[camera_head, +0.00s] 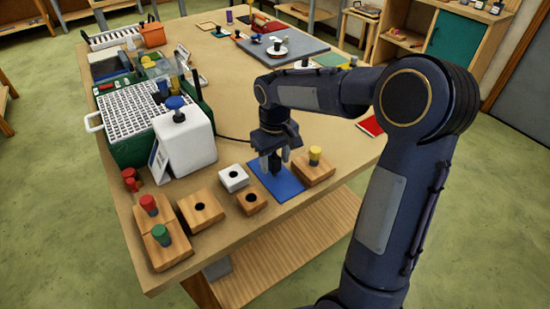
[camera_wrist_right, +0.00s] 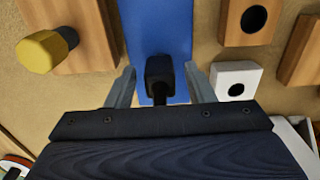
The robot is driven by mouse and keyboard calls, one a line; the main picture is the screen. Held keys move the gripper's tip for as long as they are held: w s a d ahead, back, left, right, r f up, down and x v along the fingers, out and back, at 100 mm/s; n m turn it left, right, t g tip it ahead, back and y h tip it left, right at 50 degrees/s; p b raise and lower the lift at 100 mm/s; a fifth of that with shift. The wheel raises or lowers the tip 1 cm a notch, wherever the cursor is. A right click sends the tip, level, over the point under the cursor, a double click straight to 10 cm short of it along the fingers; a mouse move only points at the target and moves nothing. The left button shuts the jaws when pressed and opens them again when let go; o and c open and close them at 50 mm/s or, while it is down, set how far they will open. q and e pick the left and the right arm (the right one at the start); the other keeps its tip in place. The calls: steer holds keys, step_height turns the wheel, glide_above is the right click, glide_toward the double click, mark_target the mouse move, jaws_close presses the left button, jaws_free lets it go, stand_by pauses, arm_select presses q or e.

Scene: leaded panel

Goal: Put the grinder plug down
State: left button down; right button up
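The grinder plug, a dark block, shows between my right gripper's fingers in the right wrist view (camera_wrist_right: 160,70) and in the head view (camera_head: 275,164). It is over the blue mat (camera_head: 289,188), which also shows in the wrist view (camera_wrist_right: 160,28). My right gripper (camera_head: 275,161) is low over the mat. In the wrist view the right gripper (camera_wrist_right: 161,83) is open, with a gap between each finger and the plug. I cannot tell whether the plug's underside touches the mat. My left gripper is not in view.
A wooden block with a yellow knob (camera_head: 315,165) stands right of the mat. A white holed block (camera_head: 233,178) and wooden holed blocks (camera_head: 201,210) stand left. A white box with a blue knob (camera_head: 185,140) is beside the green, grid-topped unit (camera_head: 125,150). The table's front edge is close.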

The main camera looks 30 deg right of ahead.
mark_target(275, 158)
step_height(275, 158, up, 11)
steer(key=s+a+m+t+y, duration=0.1)
steer(key=s+a+t+y, duration=0.15)
steer(key=s, duration=1.05)
steer(key=s+a+f+m+t, duration=0.1)
steer(key=s+a+f, duration=0.1)
steer(key=s, duration=0.2)
steer(key=s+a+f+t+y, duration=0.1)
steer(key=s+a+f+t, duration=0.1)
steer(key=s, duration=0.3)
steer(key=shift+a+f+m+p, duration=0.4)
steer(key=shift+f, duration=0.45)
